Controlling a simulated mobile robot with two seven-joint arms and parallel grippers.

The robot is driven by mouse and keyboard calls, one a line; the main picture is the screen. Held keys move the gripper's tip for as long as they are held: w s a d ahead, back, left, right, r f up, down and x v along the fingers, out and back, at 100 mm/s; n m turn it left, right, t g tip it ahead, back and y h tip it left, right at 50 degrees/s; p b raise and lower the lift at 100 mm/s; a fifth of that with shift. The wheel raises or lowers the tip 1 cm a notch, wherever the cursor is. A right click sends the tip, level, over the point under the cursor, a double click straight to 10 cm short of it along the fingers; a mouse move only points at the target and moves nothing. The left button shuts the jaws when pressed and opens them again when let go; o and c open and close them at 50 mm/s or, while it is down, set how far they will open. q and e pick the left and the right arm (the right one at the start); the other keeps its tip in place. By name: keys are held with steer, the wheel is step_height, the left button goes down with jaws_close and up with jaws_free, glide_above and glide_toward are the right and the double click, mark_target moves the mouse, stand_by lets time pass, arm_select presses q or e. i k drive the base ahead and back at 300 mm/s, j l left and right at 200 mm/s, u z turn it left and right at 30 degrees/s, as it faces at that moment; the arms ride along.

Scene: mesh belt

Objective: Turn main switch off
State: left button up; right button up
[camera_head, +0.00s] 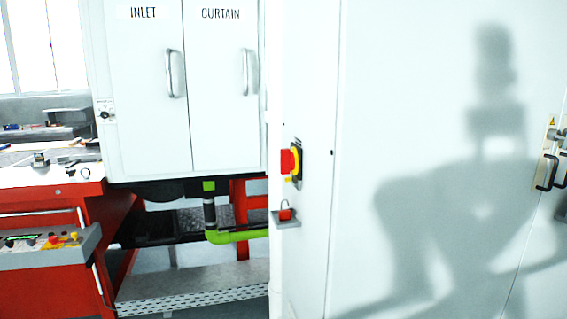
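The main switch (289,162) is a red rotary handle on a yellow and black plate. It is mounted on the side of the white cabinet (310,90), near its front edge. The handle is seen at a steep angle, so I cannot tell its exact position. Neither of my grippers is in view. A shadow of a robot shape falls on the cabinet's large white face.
A small grey bracket with a red padlock (285,214) juts out below the switch. Doors marked INLET (145,90) and CURTAIN (222,110) have handles. A control panel (45,245) is at lower left. A door handle (547,172) is at far right.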

mark_target(287, 158)
steer(key=i+j+z, duration=0.1)
steer(key=j, duration=0.25)
steer(key=i+j, duration=0.3)
steer(key=i+j+z, duration=0.15)
steer(key=j, duration=0.25)
steer(key=i+j+z, duration=0.1)
steer(key=j, duration=0.25)
steer(key=i+j+z, duration=0.1)
steer(key=i+j, duration=0.15)
steer(key=j, duration=0.15)
steer(key=i+j, duration=0.15)
steer(key=j, duration=0.25)
steer(key=i+j+z, duration=0.15)
steer(key=j, duration=0.25)
steer(key=i+j+z, duration=0.1)
steer(key=j, duration=0.3)
